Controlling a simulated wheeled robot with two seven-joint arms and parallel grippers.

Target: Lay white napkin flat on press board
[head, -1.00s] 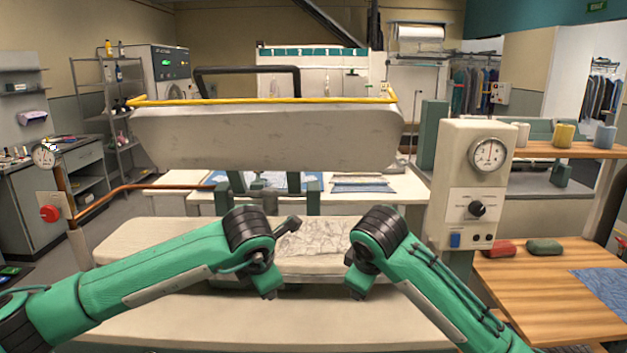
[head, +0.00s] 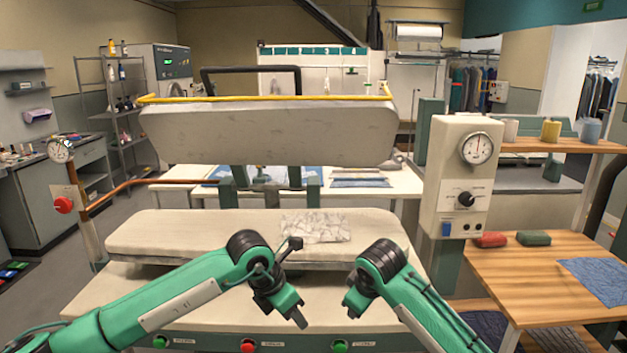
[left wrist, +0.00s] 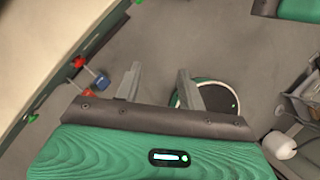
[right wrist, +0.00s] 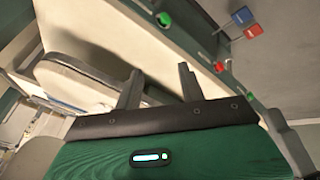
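The white napkin (head: 316,227) lies wrinkled on the pale padded press board (head: 180,232), right of its middle in the head view. Its lower edge is near the board's front edge. My left gripper (head: 299,314) is in front of and below the board, pointing down, clear of the napkin. My right gripper (head: 352,306) is also in front of the board, to the right. The left wrist view shows the left fingers (left wrist: 158,75) apart with nothing between them. The right wrist view shows the right fingers (right wrist: 160,75) apart and empty. The napkin is not clear in either wrist view.
The press's raised upper head (head: 265,135) with a yellow rail hangs above and behind the board. A control box with a gauge (head: 465,175) stands at right. A wooden table (head: 520,275) holds a blue cloth (head: 597,280). Buttons (head: 248,345) line the press front.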

